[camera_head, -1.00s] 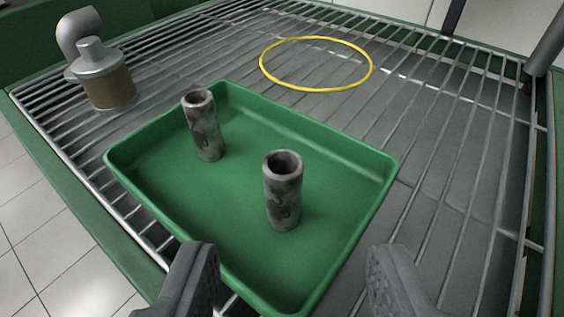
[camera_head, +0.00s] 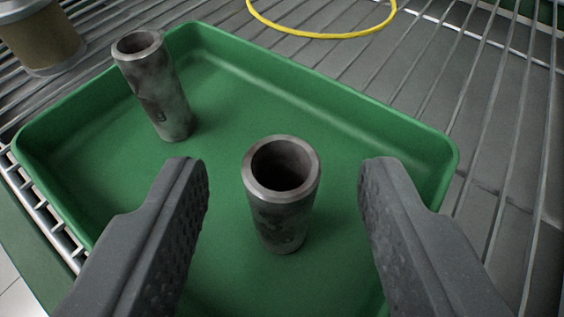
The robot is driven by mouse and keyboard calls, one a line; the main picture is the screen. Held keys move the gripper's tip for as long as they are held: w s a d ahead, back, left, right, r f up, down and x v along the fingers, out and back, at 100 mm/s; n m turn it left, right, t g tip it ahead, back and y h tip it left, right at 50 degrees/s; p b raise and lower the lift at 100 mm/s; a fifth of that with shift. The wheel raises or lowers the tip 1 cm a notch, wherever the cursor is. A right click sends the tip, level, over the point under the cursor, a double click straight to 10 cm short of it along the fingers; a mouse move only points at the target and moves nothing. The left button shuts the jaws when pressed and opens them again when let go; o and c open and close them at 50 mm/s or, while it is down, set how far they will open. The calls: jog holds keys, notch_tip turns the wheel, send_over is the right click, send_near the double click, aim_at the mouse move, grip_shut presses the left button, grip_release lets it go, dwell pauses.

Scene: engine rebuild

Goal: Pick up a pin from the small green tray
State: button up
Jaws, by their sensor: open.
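The small green tray (camera_head: 418,140) lies on a wire rack. Two hollow, grey, stained metal pins stand upright in it. The nearer pin (camera_head: 281,215) is near the picture's middle, and the farther pin (camera_head: 158,92) is at the upper left. My gripper (camera_head: 284,175) is open and empty. Its two dark fingers are on the left and right of the nearer pin in the picture, with a visible gap on each side. I cannot tell how far the fingertips are above the tray floor. The tray's near edge is partly hidden by the fingers and the frame.
A yellow ring (camera_head: 322,34) lies on the wire rack (camera_head: 480,110) behind the tray. A brown and grey cylindrical part (camera_head: 42,38) stands at the upper left, partly cut off. The farther pin stands clear of the left finger. The rack right of the tray is bare.

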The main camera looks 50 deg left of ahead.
jog(key=c, duration=1)
jog(key=shift+r, duration=0.1)
